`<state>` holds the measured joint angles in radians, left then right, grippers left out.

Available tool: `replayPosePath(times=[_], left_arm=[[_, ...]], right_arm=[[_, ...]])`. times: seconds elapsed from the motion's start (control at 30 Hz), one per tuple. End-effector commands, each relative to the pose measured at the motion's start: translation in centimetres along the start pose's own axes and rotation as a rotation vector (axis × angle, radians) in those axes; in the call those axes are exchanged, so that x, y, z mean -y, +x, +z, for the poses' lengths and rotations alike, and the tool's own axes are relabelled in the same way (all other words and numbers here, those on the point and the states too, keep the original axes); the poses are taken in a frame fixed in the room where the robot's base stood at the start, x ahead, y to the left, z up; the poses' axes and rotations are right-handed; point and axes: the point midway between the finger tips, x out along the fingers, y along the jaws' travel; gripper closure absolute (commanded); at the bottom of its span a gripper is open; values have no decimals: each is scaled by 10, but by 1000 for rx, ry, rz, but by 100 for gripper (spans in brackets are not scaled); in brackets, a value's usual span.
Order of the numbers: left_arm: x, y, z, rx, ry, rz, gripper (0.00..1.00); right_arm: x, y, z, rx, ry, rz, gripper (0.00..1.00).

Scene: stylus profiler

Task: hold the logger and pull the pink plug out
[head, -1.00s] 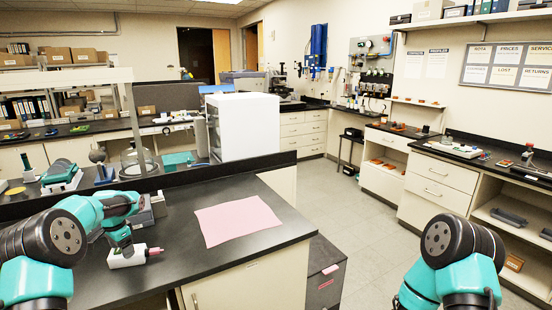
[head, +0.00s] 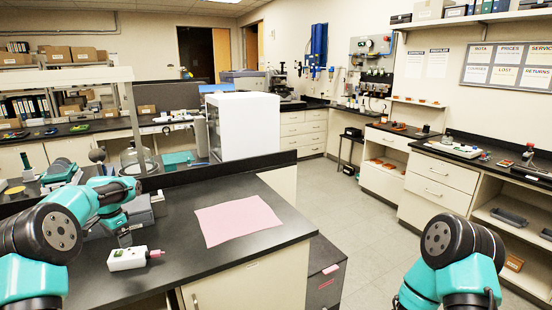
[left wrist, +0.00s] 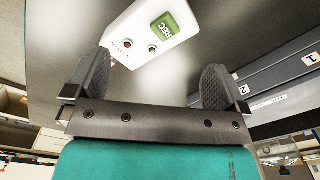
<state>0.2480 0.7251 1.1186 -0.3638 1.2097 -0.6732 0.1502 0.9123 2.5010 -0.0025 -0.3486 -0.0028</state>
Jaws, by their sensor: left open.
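The white logger (head: 124,260) lies on the dark bench at the lower left, with a green screen on its top. In the left wrist view the logger (left wrist: 128,32) shows its green "REC" screen and two small round buttons. The pink plug (head: 157,254) is at the logger's right end and appears joined to it; it is not visible in the left wrist view. My left gripper (head: 123,238) is open and empty just above and behind the logger. Its spread fingers (left wrist: 155,75) are apart from the logger. My right gripper is out of view.
A pink cloth (head: 238,220) lies flat on the bench to the right. Grey boxes (left wrist: 270,80) with number labels stand close beside the left gripper. A raised dark ledge runs along the bench's back. Bare bench lies between logger and cloth.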

Motion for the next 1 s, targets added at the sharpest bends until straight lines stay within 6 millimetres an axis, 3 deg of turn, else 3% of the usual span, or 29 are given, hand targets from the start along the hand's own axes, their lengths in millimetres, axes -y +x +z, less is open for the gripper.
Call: replayPosePath(times=[0.2, 0.4, 0.8, 1.0], left_arm=[[2, -44, 0, -13, -3, -16, 0], [3, -66, 0, -18, -3, -23, 0], [3, -71, 0, -19, -3, -25, 0], [3, -64, 0, -16, -3, -22, 0]], right_arm=[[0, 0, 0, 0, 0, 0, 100], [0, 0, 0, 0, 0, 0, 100], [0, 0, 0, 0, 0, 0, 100], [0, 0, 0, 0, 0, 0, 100]])
